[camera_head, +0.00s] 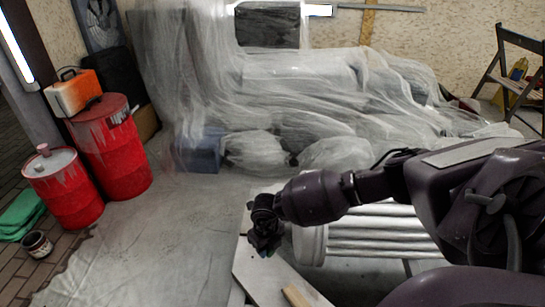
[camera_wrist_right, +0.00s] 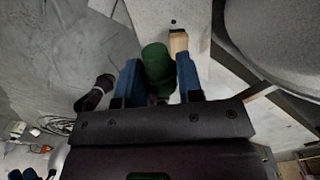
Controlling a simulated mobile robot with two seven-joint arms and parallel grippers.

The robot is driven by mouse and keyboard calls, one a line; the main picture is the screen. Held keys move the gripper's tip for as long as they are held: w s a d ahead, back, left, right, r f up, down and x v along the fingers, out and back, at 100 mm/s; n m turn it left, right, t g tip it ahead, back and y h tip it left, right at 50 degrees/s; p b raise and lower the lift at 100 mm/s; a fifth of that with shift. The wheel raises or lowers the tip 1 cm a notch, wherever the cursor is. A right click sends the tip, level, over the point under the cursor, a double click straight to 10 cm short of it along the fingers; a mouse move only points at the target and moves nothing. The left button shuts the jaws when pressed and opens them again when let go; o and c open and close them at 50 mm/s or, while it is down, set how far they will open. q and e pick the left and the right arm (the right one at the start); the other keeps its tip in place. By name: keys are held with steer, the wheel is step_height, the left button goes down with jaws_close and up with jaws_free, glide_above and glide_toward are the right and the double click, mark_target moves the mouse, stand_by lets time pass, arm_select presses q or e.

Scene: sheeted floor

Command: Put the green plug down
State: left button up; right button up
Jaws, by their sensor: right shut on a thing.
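The green plug (camera_wrist_right: 157,65) is a dark green cylinder between the two blue fingers of my right gripper (camera_wrist_right: 158,80) in the right wrist view. The fingers are shut on its sides. In the head view my right gripper (camera_head: 264,240) points down over the left end of a pale board (camera_head: 262,275); the plug is mostly hidden there by the gripper. I cannot tell whether the plug touches the board.
A small wooden block (camera_head: 295,296) lies on the board, and it also shows in the right wrist view (camera_wrist_right: 178,43). Red drums (camera_head: 112,150) stand at the left. Sheeted floor (camera_head: 160,250) left of the board is clear.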

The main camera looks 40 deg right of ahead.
steer(key=b, duration=0.5)
glide_above(268, 282)
step_height(268, 282, down, 14)
steer(key=shift+s+f, duration=0.15)
steer(key=shift+f, duration=0.1)
steer(key=shift+f+b, duration=0.3)
steer(key=shift+b, duration=0.05)
step_height(268, 282, down, 4)
steer(key=shift+r+b, duration=0.25)
steer(key=shift+b, duration=0.55)
steer(key=shift+f, duration=0.35)
arm_select(q)
steer(key=shift+w+f+t, duration=0.45)
steer(key=shift+w+t, duration=0.1)
steer(key=shift+t, duration=0.55)
arm_select(e)
steer(key=shift+w+r, duration=0.1)
steer(key=shift+w, duration=0.1)
steer(key=o, duration=1)
steer(key=shift+c, duration=0.2)
